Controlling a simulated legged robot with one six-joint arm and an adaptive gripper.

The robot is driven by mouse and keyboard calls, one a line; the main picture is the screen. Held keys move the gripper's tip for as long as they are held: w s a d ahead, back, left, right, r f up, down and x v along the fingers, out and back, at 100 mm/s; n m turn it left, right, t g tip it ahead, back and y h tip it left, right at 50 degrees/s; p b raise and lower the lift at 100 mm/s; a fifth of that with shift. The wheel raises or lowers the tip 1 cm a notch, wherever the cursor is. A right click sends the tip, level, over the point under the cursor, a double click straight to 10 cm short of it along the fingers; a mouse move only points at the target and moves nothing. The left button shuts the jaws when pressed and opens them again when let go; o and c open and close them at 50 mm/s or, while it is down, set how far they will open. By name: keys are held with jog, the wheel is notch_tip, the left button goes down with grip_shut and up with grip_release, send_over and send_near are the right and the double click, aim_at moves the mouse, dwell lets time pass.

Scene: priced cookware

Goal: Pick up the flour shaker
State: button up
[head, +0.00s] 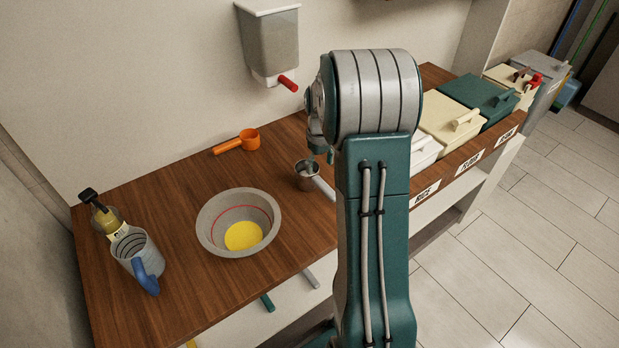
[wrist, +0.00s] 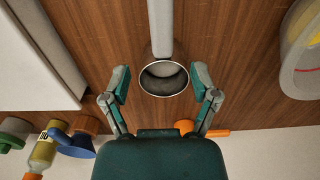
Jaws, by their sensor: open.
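My gripper (wrist: 162,75) is open and empty, its two fingers spread on either side of a metal cup (wrist: 164,78) with a long flat grey handle. In the head view the gripper (head: 320,155) shows partly behind my arm, close to the same metal cup (head: 306,176) on the wooden counter (head: 180,205). The fingers appear apart from the cup, and I cannot tell the height between them. I cannot tell whether this cup is the flour shaker; nothing in view is clearly marked as one.
A grey bowl (head: 205,235) with yellow content, a blue-handled jug (head: 130,250), a black-capped bottle (head: 105,218) and an orange scoop (head: 238,142) stand around. Lidded bins (head: 450,120) line the right.

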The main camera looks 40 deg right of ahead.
aim_at(320, 181)
jog(key=f, duration=0.7)
jog(key=shift+s+a, duration=0.15)
jog(key=shift+s, duration=0.1)
jog(key=shift+c, duration=0.3)
grip_shut()
